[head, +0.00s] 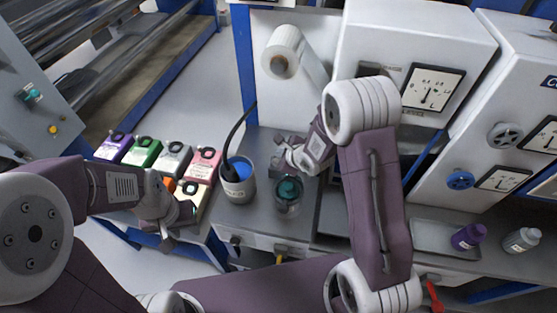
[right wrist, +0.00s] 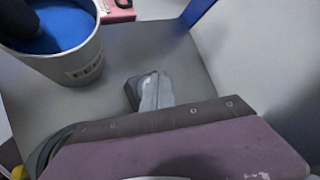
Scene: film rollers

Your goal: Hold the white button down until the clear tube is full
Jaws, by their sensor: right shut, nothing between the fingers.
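A clear, cup-like vessel (head: 288,196), probably the clear tube, stands on the grey bench with teal at its top; its fill level is not readable. I cannot make out the white button in either view. My right gripper (head: 279,143) is above the bench, just behind the vessel and right of the blue bucket.
A bucket of blue ink (head: 238,187) with a black hose stands left of the vessel; it also shows in the right wrist view (right wrist: 85,66). Several coloured containers (head: 143,153) stand left. A white roll (head: 284,52) is behind. A purple bottle (head: 467,237) is at right.

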